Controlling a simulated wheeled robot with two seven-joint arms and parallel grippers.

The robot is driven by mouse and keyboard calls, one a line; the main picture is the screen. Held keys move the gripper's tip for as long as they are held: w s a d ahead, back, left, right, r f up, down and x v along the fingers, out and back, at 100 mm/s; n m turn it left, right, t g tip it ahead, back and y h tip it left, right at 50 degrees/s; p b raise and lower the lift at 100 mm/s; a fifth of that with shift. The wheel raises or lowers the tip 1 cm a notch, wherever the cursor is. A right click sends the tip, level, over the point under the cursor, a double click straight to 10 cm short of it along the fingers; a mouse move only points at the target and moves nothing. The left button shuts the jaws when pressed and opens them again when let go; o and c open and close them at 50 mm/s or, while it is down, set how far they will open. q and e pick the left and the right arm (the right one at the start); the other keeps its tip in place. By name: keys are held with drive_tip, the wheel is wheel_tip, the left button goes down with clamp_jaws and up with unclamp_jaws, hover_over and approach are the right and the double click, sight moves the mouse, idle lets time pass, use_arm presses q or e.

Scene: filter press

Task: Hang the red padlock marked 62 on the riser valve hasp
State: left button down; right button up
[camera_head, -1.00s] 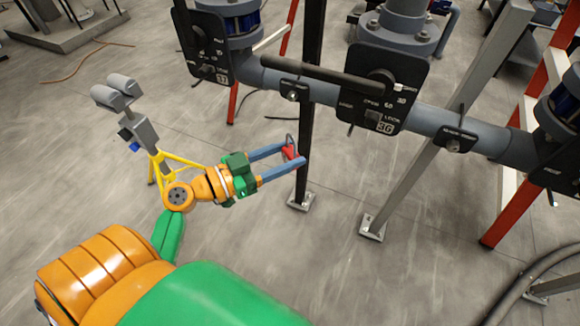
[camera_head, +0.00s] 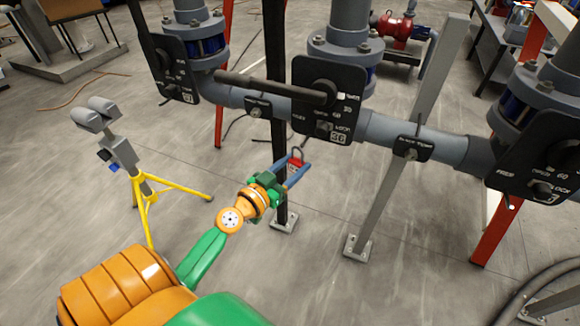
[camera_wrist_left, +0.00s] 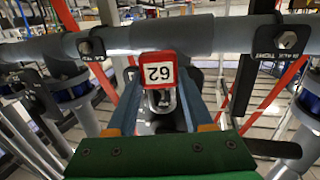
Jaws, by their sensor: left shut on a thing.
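The red padlock (camera_head: 295,163) is between the blue fingers of my left gripper (camera_head: 297,172) in the head view, its shackle pointing up. In the left wrist view the padlock (camera_wrist_left: 158,73) shows a white label reading 62, upside down, and my left gripper (camera_wrist_left: 162,100) is shut on it. The padlock is below the middle valve plate (camera_head: 327,100), marked 36, and apart from it. That plate has a long dark handle (camera_head: 275,87). Which valve is the riser valve, and its hasp hole, I cannot tell clearly. My right gripper is not in view.
A grey horizontal pipe (camera_head: 380,128) runs across, with valve plates at left (camera_head: 175,70) and right (camera_head: 540,165). A dark post (camera_head: 277,195) stands close by my left gripper. A grey slanted post (camera_head: 385,195) is to its right. A yellow tripod (camera_head: 143,205) stands at left.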

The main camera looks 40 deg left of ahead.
use_arm(q)
drive_tip(key=shift+w+a+f, duration=0.1)
drive_tip(key=shift+w+a, duration=0.1)
drive_tip(key=shift+w, duration=0.35)
drive_tip(key=shift+w+a+f, duration=0.1)
drive_tip(key=shift+w+a, duration=0.1)
drive_tip(key=shift+w, duration=0.3)
drive_tip(key=shift+w+a, duration=0.1)
drive_tip(key=shift+w, duration=0.6)
drive_tip(key=shift+w+a+f+b, duration=0.2)
drive_tip(key=shift+w+f+b, duration=0.4)
drive_tip(key=shift+w+b, duration=0.35)
drive_tip(key=shift+s, duration=0.1)
drive_tip(key=shift+c, duration=1)
unclamp_jaws()
